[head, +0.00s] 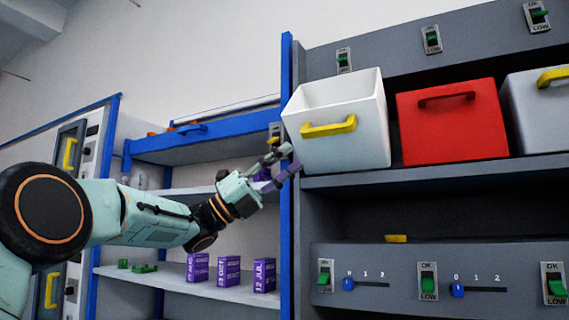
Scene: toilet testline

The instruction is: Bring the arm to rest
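My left arm comes in from the left, and its pale green gripper (292,157) points up and to the right. Its two fingers look apart, with no thing clearly held between them. The fingertips are near the blue shelf post (286,220) and just left of the white bin (345,149) in the picture; I cannot tell if they touch either. A purple item on the upper shelf is partly hidden behind the fingers. My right gripper is not in view.
A red drawer (455,125) and a grey drawer (540,110) stand right of the white bin. Below is a grey panel (395,300) with switches and sliders. Several purple boxes (229,271) and green pieces (144,268) are on the lower left shelf. A cabinet stands behind my arm.

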